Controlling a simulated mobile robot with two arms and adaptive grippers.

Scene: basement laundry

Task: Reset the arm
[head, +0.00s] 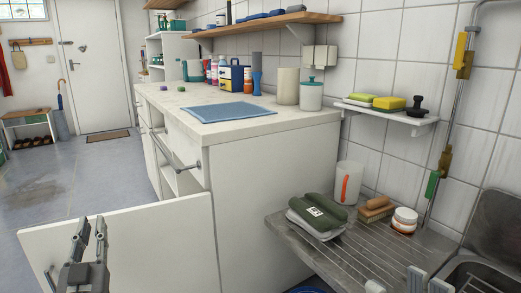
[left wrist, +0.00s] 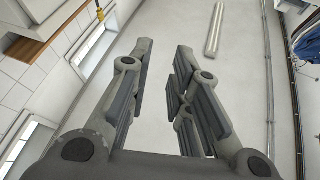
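My left gripper (head: 91,229) is at the lower left of the head view, pointing up in front of an open white cabinet door (head: 150,235). Its two fingers stand apart with nothing between them. The left wrist view also shows this gripper (left wrist: 160,75) open and empty, with the ceiling beyond it. Grey tips at the bottom right edge of the head view look like part of my right gripper (head: 417,280), near the sink. Most of it is cut off, so its state is unclear.
The white counter (head: 250,130) carries a blue mat (head: 223,112), bottles and canisters. A metal drainboard (head: 350,250) holds a green-topped container (head: 318,211), a brush (head: 376,210) and a jar (head: 404,220). A small wall shelf (head: 390,113) is above. Open floor (head: 60,185) lies left.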

